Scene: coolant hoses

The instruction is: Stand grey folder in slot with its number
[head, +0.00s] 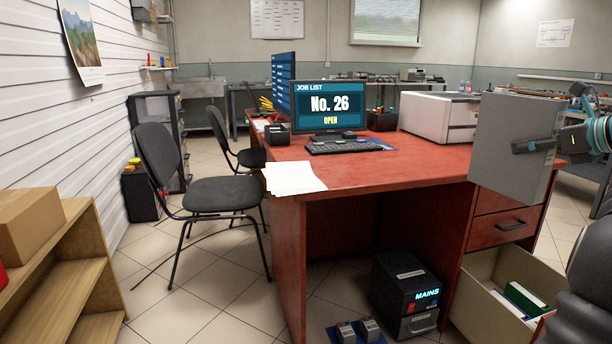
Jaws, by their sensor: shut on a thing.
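The grey folder (505,122) is upright in the air at the right, beside the desk's right end and above the open drawer. My gripper (532,146) comes in from the right and is shut on the folder near its right edge. One dark finger lies across the near face; the other is hidden behind the folder. I cannot read a number on the folder. The open drawer (484,302) at the lower right holds a green folder (524,298) and pale items. Its slots and any slot numbers cannot be made out.
The red desk (390,178) carries a keyboard (345,147), papers (293,178) and a printer (438,116). A black "MAINS" box (405,290) stands under it. Black chairs (225,193) stand left. Part of my arm covers the drawer's right side. Tiled floor is open at the left.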

